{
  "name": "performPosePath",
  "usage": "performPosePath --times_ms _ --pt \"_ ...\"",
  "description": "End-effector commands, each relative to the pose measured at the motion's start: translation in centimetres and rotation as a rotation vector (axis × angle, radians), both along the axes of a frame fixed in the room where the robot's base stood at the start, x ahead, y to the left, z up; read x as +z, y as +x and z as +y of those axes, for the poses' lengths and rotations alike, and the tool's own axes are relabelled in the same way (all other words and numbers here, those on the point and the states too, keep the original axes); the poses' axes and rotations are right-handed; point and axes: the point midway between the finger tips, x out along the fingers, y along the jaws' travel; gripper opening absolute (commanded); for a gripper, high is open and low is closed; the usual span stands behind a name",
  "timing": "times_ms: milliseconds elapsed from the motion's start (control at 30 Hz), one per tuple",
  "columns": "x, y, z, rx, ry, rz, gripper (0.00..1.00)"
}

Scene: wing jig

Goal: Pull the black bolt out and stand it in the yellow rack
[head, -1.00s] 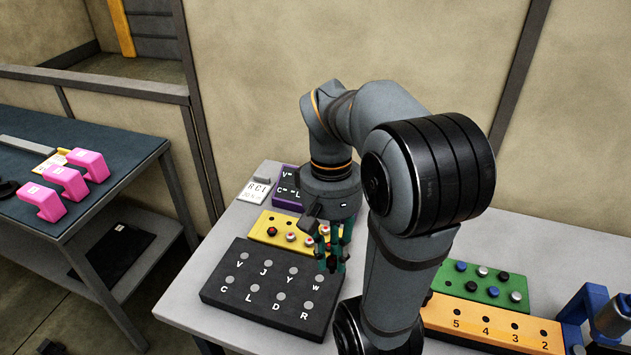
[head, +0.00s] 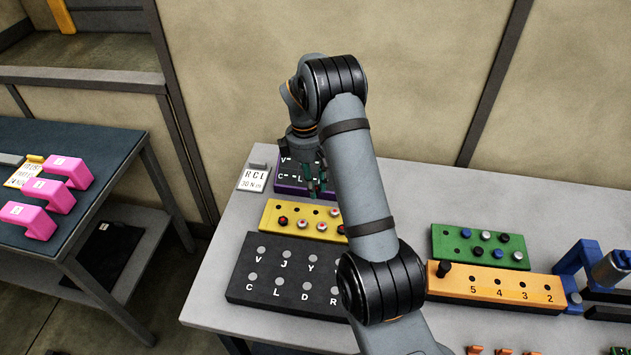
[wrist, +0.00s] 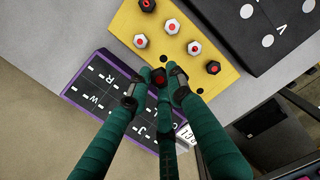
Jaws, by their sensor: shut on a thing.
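My gripper (head: 316,188) is over the right part of the purple-edged dark panel (head: 278,188) at the back of the table. In the wrist view my gripper (wrist: 156,84) is shut on a black bolt (wrist: 160,77) with a red centre, held between the fingertips. Whether its lower end is clear of the panel is hidden. The yellow rack (head: 269,222) stands in front of the panel, with empty holes at the back and several red-centred bolts in its front row. The wrist view shows black and white bolts standing in the yellow rack (wrist: 190,72).
A black lettered block (head: 262,290) lies in front of the yellow rack. To the right are a green rack (head: 450,255) with several bolts, an orange numbered block (head: 480,286) with a black knob (head: 444,268), and a blue fixture (head: 575,265). A white sign (head: 254,180) stands at back left.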

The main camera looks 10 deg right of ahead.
Motion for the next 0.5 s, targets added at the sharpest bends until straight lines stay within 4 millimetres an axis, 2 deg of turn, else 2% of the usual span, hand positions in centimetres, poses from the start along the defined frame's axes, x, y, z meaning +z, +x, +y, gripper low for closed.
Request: performPosePath --times_ms 500 --pt "-5.3 0.0 -0.1 -0.004 0.0 0.0 0.0"
